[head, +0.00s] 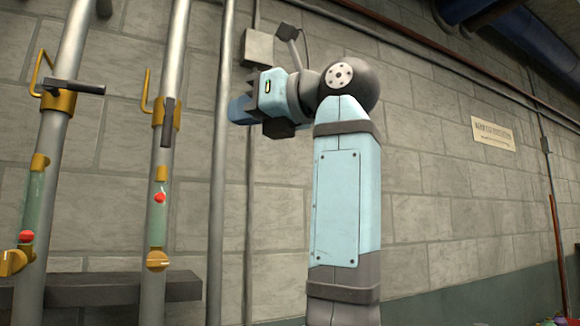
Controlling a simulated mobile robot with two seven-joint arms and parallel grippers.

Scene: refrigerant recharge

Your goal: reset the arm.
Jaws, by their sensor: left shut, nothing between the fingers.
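My left arm rises through the middle of the head view and bends left at a dark round joint. My left gripper (240,110) is at its end, pointing left, in front of the wall and close to a thin grey pipe in the picture. Its fingers look shut with nothing seen between them. Whether it touches the pipe cannot be told. My right gripper is not in view.
Left stand two steel pipes with brass valves: the left valve's dark handle (73,87) lies crosswise, the right one's handle (168,122) points along its pipe. Each has a green sight tube with a red ball (159,197). A grey box (258,48) and sign (493,134) hang on the wall.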

